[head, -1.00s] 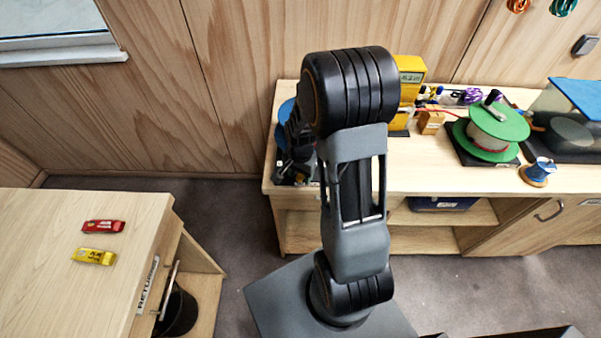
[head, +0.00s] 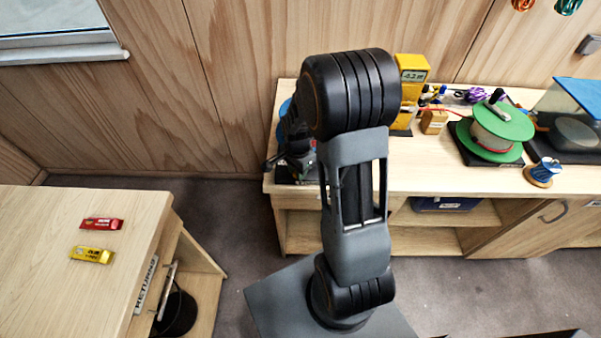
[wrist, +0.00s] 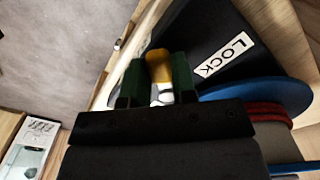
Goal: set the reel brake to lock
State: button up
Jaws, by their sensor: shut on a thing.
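The reel in the wrist view has a blue flange (wrist: 262,92) and red rope (wrist: 258,112) wound on it. Its black base (wrist: 205,42) bears a white LOCK label (wrist: 226,54). My gripper (wrist: 157,82) is shut on the yellow-orange brake lever (wrist: 159,62), which stands between its dark green fingers beside the base. The lever is to the left of the LOCK label in this picture. In the head view, a sliver of the blue flange (head: 283,117) shows at the bench's left end. My arm hides most of the reel and the lever there.
The bench (head: 440,178) also holds a yellow device with a display (head: 411,75), a green reel (head: 500,122), a small blue spool (head: 543,171) and a blue-lidded case (head: 575,95). A separate table (head: 60,220) at left holds red and yellow packets.

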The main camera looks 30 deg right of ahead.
jog(key=shift+w, duration=0.1)
jog(key=o, duration=0.9)
notch_tip(320, 180, up, 14)
jog(key=shift+f+b, duration=0.1)
jog(key=shift+b, duration=0.25)
dwell(0.5)
jog(key=s+a+r+n+t, duration=0.1)
jog(key=s+a+n, duration=0.1)
jog(key=s+n, duration=0.2)
jog(key=s+a+r+n+t, duration=0.1)
jog(key=s+a+r+n, duration=0.1)
jog(key=n, duration=0.4)
jog(key=s+a+r+n+t, duration=0.1)
jog(key=s+a+n+t, duration=0.1)
jog(key=s+a+n, duration=0.1)
jog(key=shift+s+a+r+n, duration=0.1)
jog(key=shift+s+n, duration=0.35)
jog(key=shift+s, duration=0.25)
jog(key=shift+s+a+r+n, duration=0.1)
jog(key=shift+s+n, duration=0.35)
jog(key=shift+s, duration=0.2)
